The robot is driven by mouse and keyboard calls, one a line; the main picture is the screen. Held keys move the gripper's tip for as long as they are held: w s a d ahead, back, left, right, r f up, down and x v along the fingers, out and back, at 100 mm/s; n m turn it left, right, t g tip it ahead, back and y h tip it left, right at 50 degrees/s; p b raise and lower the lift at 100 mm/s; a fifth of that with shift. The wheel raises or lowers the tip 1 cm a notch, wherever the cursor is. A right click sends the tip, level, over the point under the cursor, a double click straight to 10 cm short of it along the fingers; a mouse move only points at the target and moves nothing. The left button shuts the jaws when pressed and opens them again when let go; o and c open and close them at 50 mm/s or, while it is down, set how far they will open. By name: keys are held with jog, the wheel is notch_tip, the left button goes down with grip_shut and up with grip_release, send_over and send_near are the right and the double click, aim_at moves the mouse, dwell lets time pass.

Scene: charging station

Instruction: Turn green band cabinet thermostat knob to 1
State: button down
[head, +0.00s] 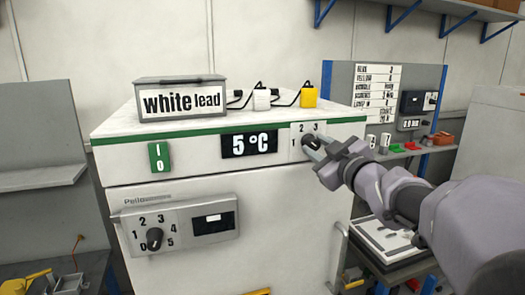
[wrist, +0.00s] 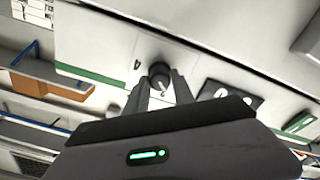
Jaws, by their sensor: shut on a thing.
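The white cabinet (head: 195,162) has a green band (head: 200,132) along its top edge. Its thermostat knob (head: 308,141) is dark and round, on a small pale dial plate at the band's right end. The numerals 1, 2 and 3 show around it; the rest are hidden by my gripper. My gripper (head: 316,150) is shut on this knob. In the wrist view the knob (wrist: 160,74) sits between the two fingertips. I cannot tell surely which numeral its pointer faces. The display (head: 249,144) beside it reads 5 °C.
A lower panel (head: 185,213) marked Pello has another dark knob (head: 154,238) with a 0 to 5 scale. A green switch (head: 159,157) is at the left. A grey "white lead" box (head: 180,100) and white and yellow plugs (head: 309,96) stand on top.

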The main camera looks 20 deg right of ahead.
jog(key=n+b, duration=0.2)
jog(key=n, duration=0.2)
jog(key=shift+r+n+b, duration=0.1)
jog(key=shift+n+b, duration=0.9)
jog(key=shift+n, duration=1.1)
jog(key=c, duration=1.1)
grip_release()
jog(key=shift+w, duration=0.1)
jog(key=shift+o, duration=0.2)
jog(key=shift+a, duration=0.1)
